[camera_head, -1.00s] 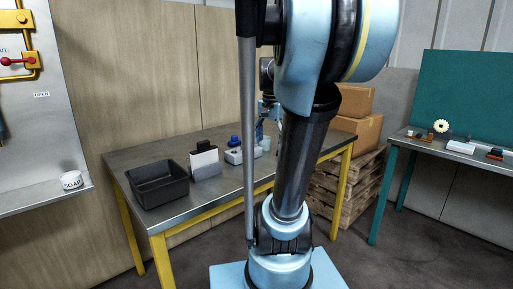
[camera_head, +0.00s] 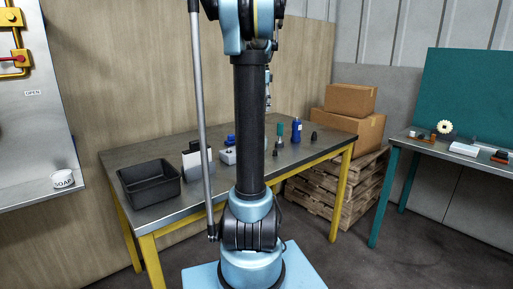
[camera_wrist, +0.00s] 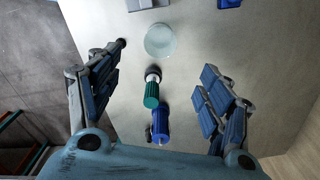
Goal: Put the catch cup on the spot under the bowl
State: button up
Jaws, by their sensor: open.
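A pale, translucent round vessel (camera_wrist: 160,40), seen from above in the wrist view, stands on the metal table (camera_head: 125,157); it looks like a cup. My gripper (camera_wrist: 155,74) is open and empty above the table, its two padded fingers well apart. The vessel lies beyond the fingertips, near the middle between them. In the head view my arm hides the vessel. I cannot make out a bowl or a marked spot under one.
A green-topped item (camera_wrist: 152,92) and a blue bottle (camera_wrist: 160,121) stand between my fingers. A black bin (camera_head: 148,184), a pale box with a dark top (camera_head: 197,162) and a blue-topped grey unit (camera_head: 228,156) share the table. A SOAP pot (camera_head: 63,179) sits on the left ledge.

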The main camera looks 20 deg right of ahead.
jog(key=f, duration=1.6)
jog(key=shift+d+f, duration=0.2)
jog(key=shift+d, duration=0.05)
jog(key=c, duration=1.1)
jog(key=shift+r, duration=0.1)
jog(key=shift+c, duration=0.2)
